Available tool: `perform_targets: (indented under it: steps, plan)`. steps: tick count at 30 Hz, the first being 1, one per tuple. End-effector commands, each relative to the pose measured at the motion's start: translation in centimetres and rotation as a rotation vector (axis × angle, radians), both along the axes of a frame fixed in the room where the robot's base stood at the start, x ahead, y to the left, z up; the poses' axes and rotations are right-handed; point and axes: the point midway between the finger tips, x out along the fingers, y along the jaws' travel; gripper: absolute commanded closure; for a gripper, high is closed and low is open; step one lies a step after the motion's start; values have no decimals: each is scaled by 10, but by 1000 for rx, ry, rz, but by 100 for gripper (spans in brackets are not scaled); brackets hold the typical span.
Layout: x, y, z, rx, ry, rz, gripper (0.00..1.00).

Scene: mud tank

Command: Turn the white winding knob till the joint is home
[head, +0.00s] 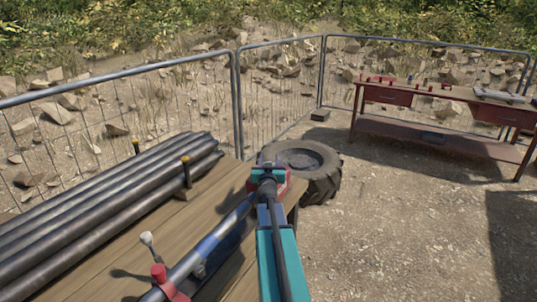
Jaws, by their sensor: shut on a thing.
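A small pale ball (147,238) on a thin stem stands above the wooden bench at the lower left; it looks like the white winding knob, and nothing touches it. A dark blue pipe (218,235) slopes up to the right past a red clamp (160,273). Its far end meets a dark fitting (267,188) beside a red and teal block. The joint's seating is too small to tell. My teal arm reaches in from the bottom. My gripper (268,176) appears to be at the fitting and shut on it, though its fingers are hard to make out.
Long dark pipes (100,192) lie stacked on the wooden bench (90,285) at left, beside yellow-topped posts. A large tyre (312,170) lies just beyond the bench. A red workbench (440,105) stands at back right. Mesh fencing (275,90) encloses open gravel.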

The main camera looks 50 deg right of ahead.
Motion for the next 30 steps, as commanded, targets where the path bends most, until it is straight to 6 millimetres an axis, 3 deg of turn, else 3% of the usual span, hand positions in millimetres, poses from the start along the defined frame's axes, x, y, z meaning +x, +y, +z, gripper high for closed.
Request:
perform_targets:
  steps: [30]
  plan:
    - [-2, -3, 6, -7, -3, -113, 81]
